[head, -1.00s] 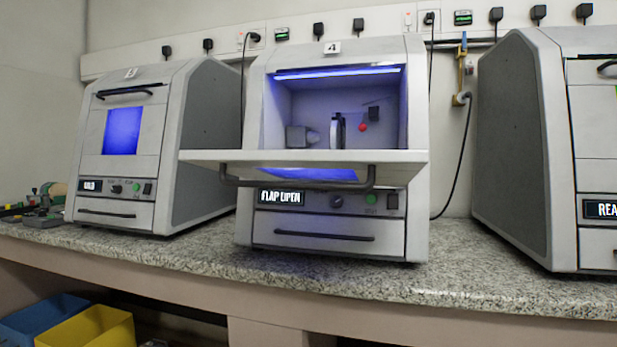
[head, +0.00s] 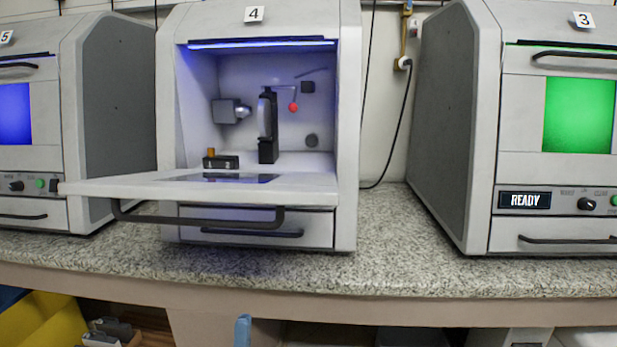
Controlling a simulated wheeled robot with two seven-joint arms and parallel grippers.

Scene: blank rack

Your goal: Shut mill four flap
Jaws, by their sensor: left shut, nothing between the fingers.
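Mill four (head: 346,130), a grey cabinet with a "4" label, stands on the counter in the middle of the head view. Its flap (head: 310,187) is open, folded down and sticking out roughly level towards me. A dark bar handle (head: 200,216) hangs at the flap's front edge. The lit chamber shows a dark upright holder (head: 268,130) and a red ball (head: 293,107). The flap hides the mill's control panel. My left gripper (head: 242,331) shows only as a blue tip at the bottom edge, shut and empty, below and apart from the flap. My right gripper is out of view.
Mill three (head: 457,150), with a green window and "READY" display, stands to the right. Mill five (head: 112,120), with a blue window, stands to the left. The speckled counter (head: 390,235) is bare between mills four and three. A yellow bin (head: 45,325) sits below left.

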